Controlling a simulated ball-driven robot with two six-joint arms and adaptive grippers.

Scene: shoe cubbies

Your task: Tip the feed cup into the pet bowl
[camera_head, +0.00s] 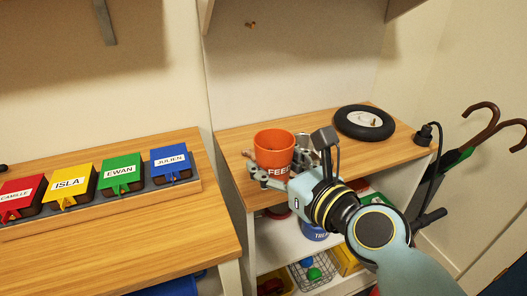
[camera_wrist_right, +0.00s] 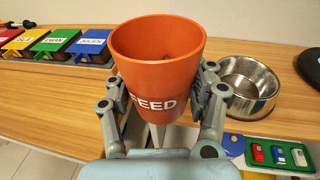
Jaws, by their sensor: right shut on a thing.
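The orange feed cup (camera_head: 273,147), marked FEED, is near the left end of the right-hand cabinet top in the head view. My right gripper (camera_head: 272,178) is shut on it, one finger on each side. In the right wrist view the cup (camera_wrist_right: 158,75) stands about upright between the fingers (camera_wrist_right: 165,105); its contents cannot be made out. The steel pet bowl (camera_wrist_right: 250,85) is just right of the cup and gripper in that view, upright and apart from the cup. In the head view my gripper mostly hides the bowl. My left gripper is not in view.
A black wheel (camera_head: 364,122) lies at the cabinet top's back right. Coloured name boxes (camera_head: 120,170) stand in a row on the left cabinet, across a narrow gap. Umbrellas (camera_head: 440,160) lean at the right. Shelves below hold a wire basket (camera_head: 312,272).

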